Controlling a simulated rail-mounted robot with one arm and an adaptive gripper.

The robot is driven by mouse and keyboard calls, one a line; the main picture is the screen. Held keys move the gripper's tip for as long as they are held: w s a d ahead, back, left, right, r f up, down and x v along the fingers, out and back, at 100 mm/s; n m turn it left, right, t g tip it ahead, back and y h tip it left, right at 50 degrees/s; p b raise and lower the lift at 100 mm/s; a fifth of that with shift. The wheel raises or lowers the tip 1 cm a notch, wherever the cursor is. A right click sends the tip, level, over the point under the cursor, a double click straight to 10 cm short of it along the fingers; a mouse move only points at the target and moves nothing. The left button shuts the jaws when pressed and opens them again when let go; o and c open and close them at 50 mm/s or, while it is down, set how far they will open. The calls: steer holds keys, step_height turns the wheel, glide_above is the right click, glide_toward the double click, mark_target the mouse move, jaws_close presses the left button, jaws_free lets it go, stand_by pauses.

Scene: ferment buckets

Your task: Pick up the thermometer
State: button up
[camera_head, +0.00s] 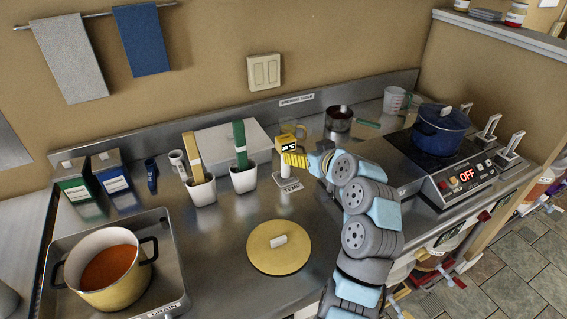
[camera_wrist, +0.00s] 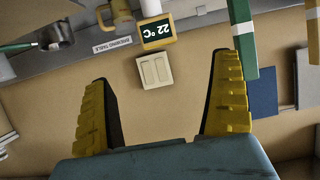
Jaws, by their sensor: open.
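The thermometer (camera_head: 287,144) has a yellow head with a dark display and a white stem. It stands upright by a label reading TEMP at the middle of the counter. In the wrist view, which is upside down, its head (camera_wrist: 157,31) reads 22 °C. My gripper (camera_head: 300,161) is right beside it in the head view, with yellow fingers. In the wrist view my gripper (camera_wrist: 163,68) is open, and the thermometer head lies just beyond the fingertips, between their lines. Nothing is held. The thermometer's lower end is hidden in the wrist view.
White cups with a tan-handled tool (camera_head: 193,155) and a green-handled tool (camera_head: 240,145) stand close left. A yellow mug (camera_wrist: 122,17) is behind the thermometer. A round yellow lid (camera_head: 279,258) lies in front. A blue pot (camera_head: 440,132) sits on the stove at right.

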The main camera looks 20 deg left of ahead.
mark_target(288, 143)
steer(key=p+x, duration=0.1)
steer(key=x, duration=0.5)
steer(key=shift+w+a+f, duration=0.15)
steer(key=shift+w+a, duration=0.1)
steer(key=shift+a, duration=0.05)
steer(key=shift+w+a+f+p, duration=0.15)
steer(key=shift+w+a+p, duration=0.25)
steer(key=shift+w, duration=0.1)
steer(key=shift+f+p+x, duration=0.25)
steer(key=shift+p+x, duration=0.15)
steer(key=shift+x, duration=2.5)
steer(key=shift+f, duration=0.1)
steer(key=c, duration=1.3)
steer(key=shift+c, duration=0.3)
